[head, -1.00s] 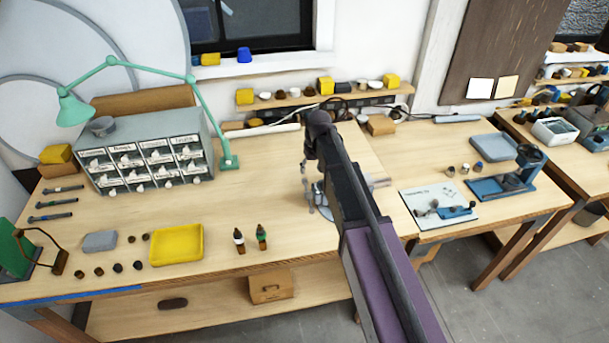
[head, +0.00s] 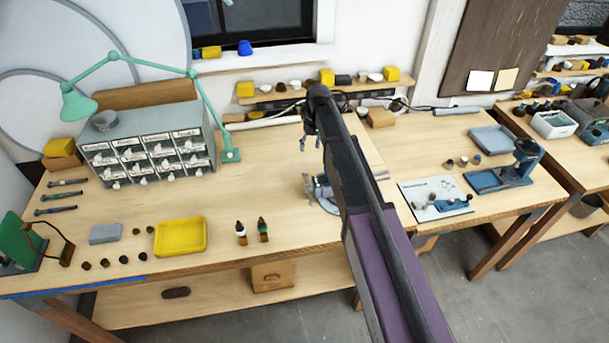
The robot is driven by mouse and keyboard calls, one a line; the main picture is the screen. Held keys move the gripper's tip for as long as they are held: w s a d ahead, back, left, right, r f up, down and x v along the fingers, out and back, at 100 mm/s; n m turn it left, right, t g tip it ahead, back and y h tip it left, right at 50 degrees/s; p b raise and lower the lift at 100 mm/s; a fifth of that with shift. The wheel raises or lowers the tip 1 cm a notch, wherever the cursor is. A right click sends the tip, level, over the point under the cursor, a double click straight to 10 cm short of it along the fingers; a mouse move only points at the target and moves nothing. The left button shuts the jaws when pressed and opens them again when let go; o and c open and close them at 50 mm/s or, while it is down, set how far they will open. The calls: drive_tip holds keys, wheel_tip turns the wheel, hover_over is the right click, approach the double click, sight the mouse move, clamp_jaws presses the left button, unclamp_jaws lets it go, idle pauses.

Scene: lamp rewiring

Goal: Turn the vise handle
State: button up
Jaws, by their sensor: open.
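The vise (head: 323,190) is a small grey metal piece with a bluish round base near the front right of the main bench. My arm covers much of it, and I cannot clearly make out its handle. My gripper (head: 309,146) hangs open and empty from the dark wrist. In the picture it sits above the visible part of the vise, apart from it.
A yellow tray (head: 181,222) and two small bottles (head: 252,232) stand left of the vise. A drawer cabinet (head: 150,160) and green lamp (head: 78,105) are at the back left. Bench surface between cabinet and vise is clear.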

sight(305, 172)
drive_tip(key=shift+s+a+f+b, duration=0.15)
drive_tip(key=shift+a+f+b, duration=0.1)
drive_tip(key=shift+f+b, duration=1.95)
drive_tip(key=shift+s+a+f+b, duration=0.2)
drive_tip(key=shift+a+f+b, duration=0.1)
drive_tip(key=shift+f+b, duration=1.9)
drive_tip(key=shift+s+a+f+b, duration=0.15)
drive_tip(key=shift+a+f+b, duration=0.1)
drive_tip(key=shift+f+b, duration=1.95)
clamp_jaws()
